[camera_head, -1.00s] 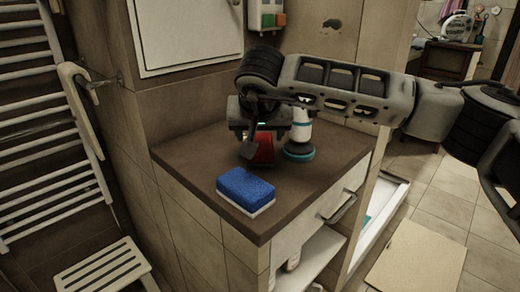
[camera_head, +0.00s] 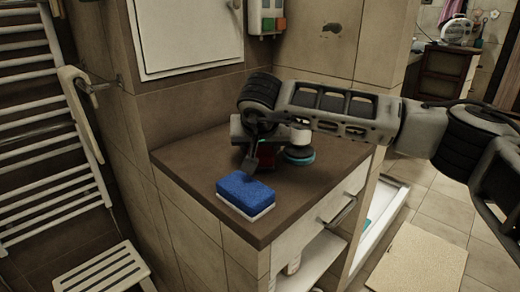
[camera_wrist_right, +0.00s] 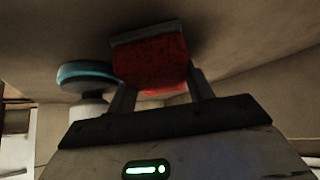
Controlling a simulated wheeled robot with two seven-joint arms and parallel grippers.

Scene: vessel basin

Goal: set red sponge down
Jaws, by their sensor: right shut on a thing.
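The red sponge (camera_wrist_right: 150,62) is between the fingers of my right gripper (camera_wrist_right: 160,92), which is shut on it in the right wrist view. In the head view, the right gripper (camera_head: 257,160) is low over the brown countertop (camera_head: 310,185), and only a dark red part of the sponge (camera_head: 267,151) shows behind its fingers. I cannot tell whether the sponge touches the countertop. My left gripper is not in view.
A blue and white sponge (camera_head: 246,192) lies near the counter's front corner. A white bottle-like item with a teal base (camera_head: 299,155) stands just right of the gripper; its teal part (camera_wrist_right: 85,72) shows in the wrist view. The right side of the countertop is clear.

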